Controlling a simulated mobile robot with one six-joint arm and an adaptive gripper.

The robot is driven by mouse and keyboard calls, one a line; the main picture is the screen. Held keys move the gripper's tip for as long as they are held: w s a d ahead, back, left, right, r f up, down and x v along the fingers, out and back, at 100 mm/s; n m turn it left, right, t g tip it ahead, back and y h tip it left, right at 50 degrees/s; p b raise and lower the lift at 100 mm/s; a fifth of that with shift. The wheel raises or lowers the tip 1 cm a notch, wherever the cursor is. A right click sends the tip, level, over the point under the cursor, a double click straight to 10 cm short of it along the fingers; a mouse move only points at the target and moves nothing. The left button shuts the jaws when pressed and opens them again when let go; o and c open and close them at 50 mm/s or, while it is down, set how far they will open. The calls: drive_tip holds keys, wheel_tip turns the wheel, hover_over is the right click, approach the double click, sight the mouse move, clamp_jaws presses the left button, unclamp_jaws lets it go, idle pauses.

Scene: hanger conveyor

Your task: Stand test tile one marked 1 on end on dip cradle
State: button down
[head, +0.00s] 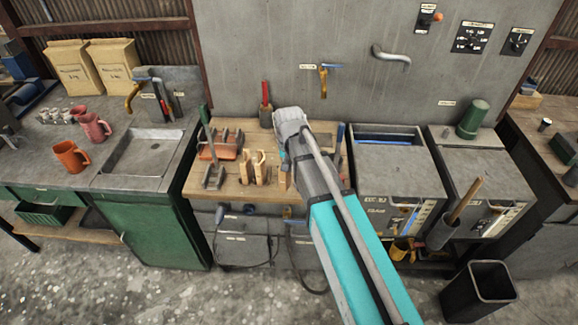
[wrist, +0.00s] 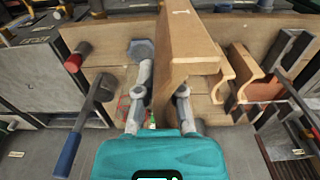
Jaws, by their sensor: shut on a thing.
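My gripper (wrist: 162,95) is shut on a tan, L-shaped tile (wrist: 190,45), seen in the wrist view.
The wooden bench top (head: 232,189) has narrow free room near its front edge. A hammer-like tool with a blue handle (wrist: 70,150) is left of my gripper in the wrist view. Grey tank units (head: 395,175) stand to the right, a sink (head: 145,150) to the left.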

sight(289, 174)
wheel_tip(289, 174, down, 4)
drive_tip(key=b, duration=0.3)
drive_tip(key=shift+r, duration=0.25)
drive_tip(key=shift+d+r, duration=0.1)
idle(0.4)
